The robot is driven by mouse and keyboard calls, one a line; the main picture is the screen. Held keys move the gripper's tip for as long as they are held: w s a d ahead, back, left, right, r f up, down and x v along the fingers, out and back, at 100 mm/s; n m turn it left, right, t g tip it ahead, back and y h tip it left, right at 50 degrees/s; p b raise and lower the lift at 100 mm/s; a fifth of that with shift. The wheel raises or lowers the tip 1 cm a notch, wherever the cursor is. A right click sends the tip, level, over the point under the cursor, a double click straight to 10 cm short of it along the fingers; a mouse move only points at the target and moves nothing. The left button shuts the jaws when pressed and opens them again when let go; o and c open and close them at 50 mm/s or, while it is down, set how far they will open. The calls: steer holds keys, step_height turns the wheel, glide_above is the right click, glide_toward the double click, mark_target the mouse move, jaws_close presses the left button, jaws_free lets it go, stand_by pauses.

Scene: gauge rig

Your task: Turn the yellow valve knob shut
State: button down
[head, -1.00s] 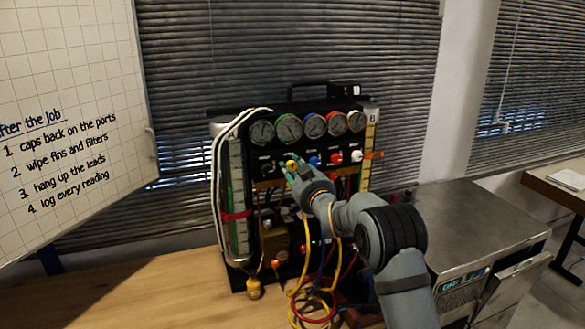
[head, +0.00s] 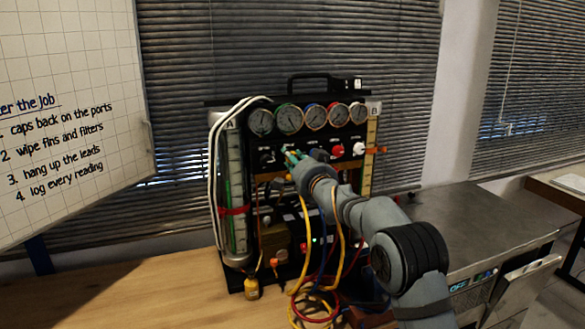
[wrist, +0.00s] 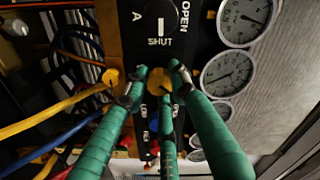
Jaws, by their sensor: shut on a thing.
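The yellow valve knob (wrist: 157,81) shows in the wrist view between the green fingers of my gripper (wrist: 155,86). The fingers are shut on it, with fingertips at its sides. The black panel beside it carries a dial printed OPEN and SHUT (wrist: 160,30), with a white pointer line. In the head view my gripper (head: 292,158) reaches the left part of the rig's knob row and mostly hides the yellow knob.
Several round gauges (head: 314,117) sit above the knobs. Red (head: 337,150) and white (head: 359,149) knobs are to the right. Yellow, blue and red hoses (head: 338,240) hang below my wrist. A steel-topped unit (head: 480,225) stands at the right.

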steer(key=m, duration=0.2)
steer(key=m+b, duration=0.1)
steer(key=m, duration=0.2)
steer(key=shift+d+r+m, duration=0.15)
steer(key=shift+r+m, duration=0.05)
steer(key=shift+m, duration=0.1)
steer(key=m+b, duration=0.2)
steer(key=m, duration=0.2)
steer(key=shift+m, duration=0.3)
steer(key=c, duration=1.5)
jaws_free()
steer(key=shift+f, duration=0.1)
steer(key=shift+c, duration=0.2)
steer(key=shift+o, duration=0.7)
steer(key=shift+f, duration=0.1)
steer(key=v, duration=1.2)
